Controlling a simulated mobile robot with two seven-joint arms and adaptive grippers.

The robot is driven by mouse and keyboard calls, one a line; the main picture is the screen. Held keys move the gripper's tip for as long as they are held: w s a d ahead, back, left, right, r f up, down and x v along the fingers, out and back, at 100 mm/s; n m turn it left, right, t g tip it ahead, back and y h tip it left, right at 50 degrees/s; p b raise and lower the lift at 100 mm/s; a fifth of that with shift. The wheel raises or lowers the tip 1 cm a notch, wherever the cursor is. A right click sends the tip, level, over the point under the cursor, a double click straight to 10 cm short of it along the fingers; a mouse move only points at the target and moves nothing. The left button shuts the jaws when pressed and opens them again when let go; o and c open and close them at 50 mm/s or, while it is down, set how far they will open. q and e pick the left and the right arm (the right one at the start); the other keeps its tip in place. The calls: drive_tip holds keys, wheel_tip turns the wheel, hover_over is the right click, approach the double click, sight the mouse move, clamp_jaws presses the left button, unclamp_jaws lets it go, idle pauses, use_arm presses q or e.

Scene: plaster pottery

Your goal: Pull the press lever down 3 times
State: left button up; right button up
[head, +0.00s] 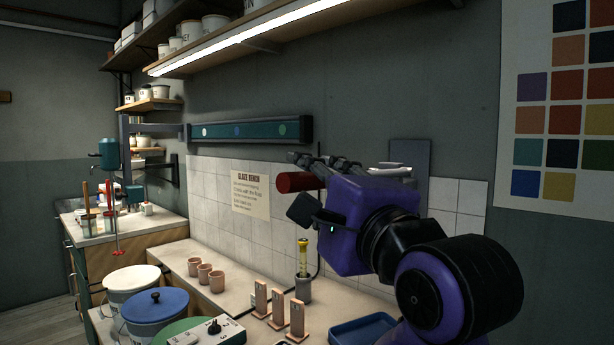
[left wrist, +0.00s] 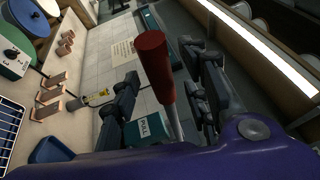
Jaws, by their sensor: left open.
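The press lever has a red cylindrical handle (head: 297,181) that sticks out to the left beside my left gripper (head: 322,163) in the head view. In the left wrist view the red handle (left wrist: 152,58) stands on a pale metal rod between the two dark fingers. The fingers are open, one on each side, with gaps to the handle. A green block marked PULL (left wrist: 146,129) shows behind the rod. Most of the press is hidden behind my purple arm in the head view; a grey upright panel (head: 410,158) shows behind it. My right gripper is not in view.
The bench below holds a yellow-topped tool in a grey holder (head: 303,280), several wooden stands (head: 278,307), terracotta cups (head: 205,273) and a blue tray (head: 361,331). Lidded buckets (head: 155,306) stand at the left. A lit shelf (head: 250,36) runs above.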

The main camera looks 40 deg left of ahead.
use_arm(q)
drive_tip(key=shift+x, duration=1.1)
drive_tip(key=shift+c, duration=0.3)
clamp_jaws()
